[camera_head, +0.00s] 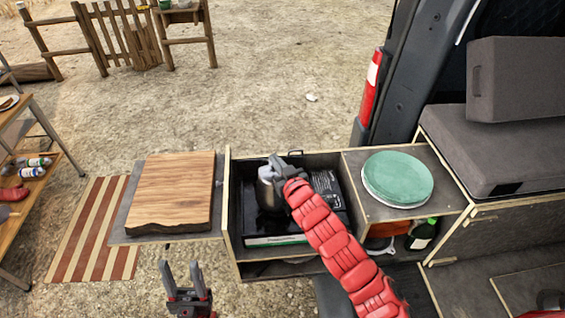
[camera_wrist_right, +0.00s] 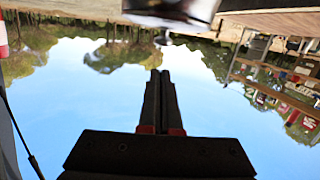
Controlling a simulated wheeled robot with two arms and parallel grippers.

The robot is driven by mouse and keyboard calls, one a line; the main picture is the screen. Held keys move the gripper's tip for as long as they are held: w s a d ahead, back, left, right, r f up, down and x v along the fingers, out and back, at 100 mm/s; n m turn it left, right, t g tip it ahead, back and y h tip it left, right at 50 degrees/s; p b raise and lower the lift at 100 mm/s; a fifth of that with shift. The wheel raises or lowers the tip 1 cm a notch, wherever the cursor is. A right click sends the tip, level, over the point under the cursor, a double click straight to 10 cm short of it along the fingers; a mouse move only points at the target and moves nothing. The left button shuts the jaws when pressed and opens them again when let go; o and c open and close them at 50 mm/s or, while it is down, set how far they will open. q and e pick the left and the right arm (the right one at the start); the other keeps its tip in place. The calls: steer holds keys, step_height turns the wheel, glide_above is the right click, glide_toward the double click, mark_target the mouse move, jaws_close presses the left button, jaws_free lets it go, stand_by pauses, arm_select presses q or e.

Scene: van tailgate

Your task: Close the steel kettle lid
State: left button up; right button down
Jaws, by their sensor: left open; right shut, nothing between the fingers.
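The steel kettle (camera_head: 267,190) stands on the black stove in the open drawer in the head view. My right gripper (camera_head: 276,164) is over the kettle's top and hides much of it and its lid. In the right wrist view, which is upside down, the right gripper's fingers (camera_wrist_right: 160,76) are shut together and empty. A shiny steel part of the kettle (camera_wrist_right: 185,12) shows at the top edge there, with a small round knob (camera_wrist_right: 163,40) just beyond the fingertips, apart from them. I cannot tell whether the lid is fully seated. My left gripper (camera_head: 184,278) is open and empty, in front of the drawer unit.
A wooden board (camera_head: 172,190) lies on the side shelf left of the stove (camera_head: 320,190). Green plates (camera_head: 397,177) are stacked on the right-hand top, with a green bottle (camera_head: 422,234) below. A grey cushion (camera_head: 490,150) lies further right. Open ground lies behind.

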steer(key=shift+w+r+g+h, duration=0.1)
steer(key=shift+w+g+h, duration=0.1)
steer(key=shift+g+h, duration=0.1)
steer(key=shift+w+a+g+h, duration=0.2)
steer(key=shift+w+g+h, duration=0.1)
steer(key=shift+g, duration=0.7)
steer(key=shift+w+a+f+g+h, duration=0.15)
steer(key=shift+f+g+h, duration=0.1)
steer(key=shift+g, duration=0.5)
steer(key=shift+w+f+g+h, duration=0.1)
steer(key=shift+f+g+h, duration=0.15)
steer(key=shift+g, duration=0.5)
steer(key=shift+f, duration=0.1)
